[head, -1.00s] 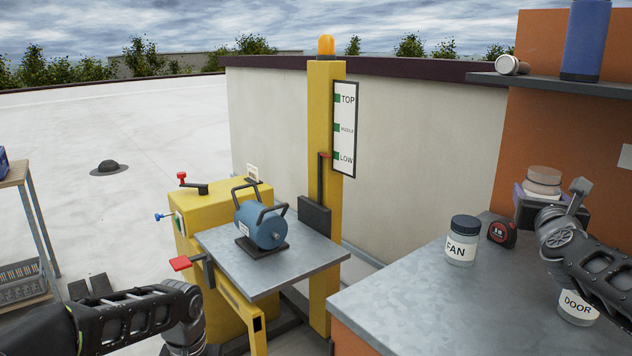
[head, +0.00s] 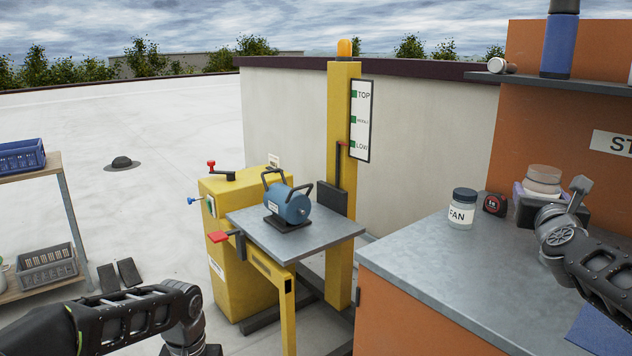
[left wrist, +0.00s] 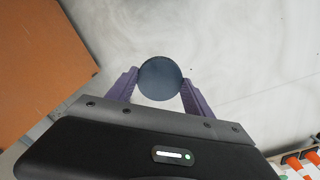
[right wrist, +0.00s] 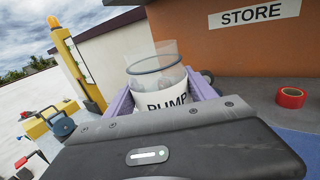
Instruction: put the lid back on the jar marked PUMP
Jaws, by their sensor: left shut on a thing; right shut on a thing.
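The open jar marked PUMP (right wrist: 165,104) is clear glass with a white label and shows no lid on its mouth. My right gripper (right wrist: 163,92) is shut on it and holds it upright. In the head view the jar (head: 543,177) shows beyond my right gripper (head: 530,196), above the far part of the counter. My left gripper (left wrist: 159,88) is shut on a dark round lid (left wrist: 160,77), held over the pale roof floor, away from the jar. The left fingers and lid are out of the head view; only the left arm shows there.
The grey counter (head: 430,262) bears a jar marked FAN (head: 461,213) and a tape measure (head: 494,204). A red tape roll (right wrist: 291,97) lies on it. A yellow lift (head: 235,250) carries a blue motor (head: 290,207). A rack with crates (head: 45,266) stands left.

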